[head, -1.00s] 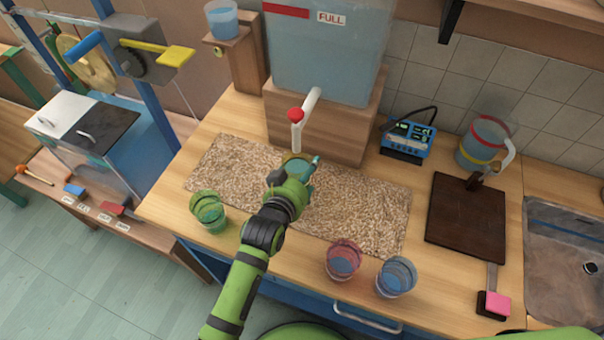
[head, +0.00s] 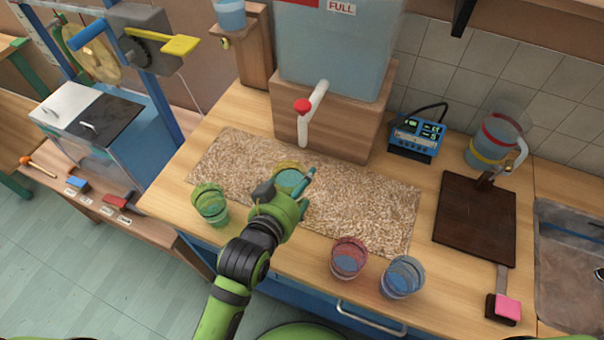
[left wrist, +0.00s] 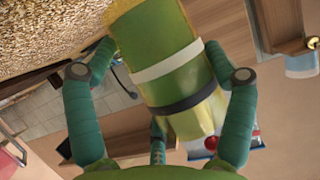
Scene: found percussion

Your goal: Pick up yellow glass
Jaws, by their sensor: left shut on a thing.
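The yellow glass (head: 290,174) is in my left gripper (head: 287,192), in front of the white tap with the red knob (head: 311,112). In the left wrist view the glass (left wrist: 165,55) is see-through yellow-green, with a white and a dark band. The teal fingers of my left gripper (left wrist: 158,62) are shut around its sides. In the head view the gripper hides most of the lower glass. I cannot tell whether its base touches the speckled mat (head: 360,213). My right gripper is not in view.
A green glass (head: 210,204) stands close to the left of the gripper. A red glass (head: 348,258) and a blue glass (head: 402,277) stand at the front right. The big water tank (head: 335,50) is behind. A dark board (head: 475,218) lies at the right; the mat's right half is clear.

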